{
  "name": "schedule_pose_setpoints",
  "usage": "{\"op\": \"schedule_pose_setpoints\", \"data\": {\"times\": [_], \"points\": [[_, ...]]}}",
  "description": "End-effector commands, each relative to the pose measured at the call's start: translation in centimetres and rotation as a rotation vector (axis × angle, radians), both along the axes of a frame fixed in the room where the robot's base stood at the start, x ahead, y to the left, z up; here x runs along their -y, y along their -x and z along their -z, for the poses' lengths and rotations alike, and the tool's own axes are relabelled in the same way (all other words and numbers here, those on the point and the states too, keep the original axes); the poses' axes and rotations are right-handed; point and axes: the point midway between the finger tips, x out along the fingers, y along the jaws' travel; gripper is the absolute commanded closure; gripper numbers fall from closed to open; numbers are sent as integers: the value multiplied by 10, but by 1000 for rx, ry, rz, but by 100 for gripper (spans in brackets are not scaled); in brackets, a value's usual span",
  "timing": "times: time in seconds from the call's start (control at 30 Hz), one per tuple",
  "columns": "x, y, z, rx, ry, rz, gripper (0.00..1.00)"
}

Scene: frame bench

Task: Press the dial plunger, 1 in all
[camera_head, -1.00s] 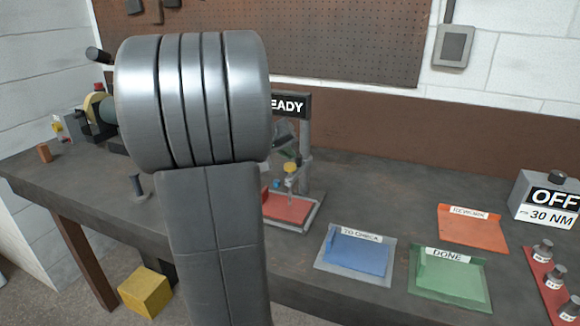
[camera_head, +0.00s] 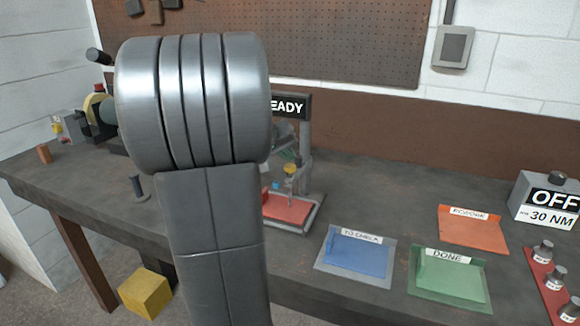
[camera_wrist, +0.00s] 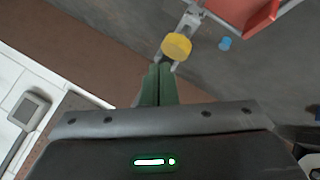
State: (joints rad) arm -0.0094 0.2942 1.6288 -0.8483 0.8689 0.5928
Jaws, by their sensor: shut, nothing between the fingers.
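The dial stand (camera_head: 306,170) rises from a red base plate (camera_head: 290,209) on the bench, left of the trays. Its yellow plunger cap (camera_head: 290,170) shows beside my arm in the head view. In the wrist view the yellow cap (camera_wrist: 176,46) lies just beyond the tips of my green fingers. My gripper (camera_wrist: 159,68) is shut with nothing between the fingers. Whether the tips touch the cap I cannot tell. In the head view my arm hides much of the stand's left side and part of the sign (camera_head: 290,106), which reads "EADY".
A blue tray marked TO CHECK (camera_head: 357,256), a green DONE tray (camera_head: 450,277) and an orange REWORK tray (camera_head: 473,230) lie right of the stand. A box reading OFF, 30 NM (camera_head: 548,202) stands at the right. A small blue piece (camera_wrist: 225,44) is near the cap.

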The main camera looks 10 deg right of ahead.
Motion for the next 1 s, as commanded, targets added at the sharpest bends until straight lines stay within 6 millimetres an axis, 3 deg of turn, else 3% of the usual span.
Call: {"op": "schedule_pose_setpoints", "data": {"times": [1.0], "points": [[0, 0, 9, 0, 0, 0, 100]]}}
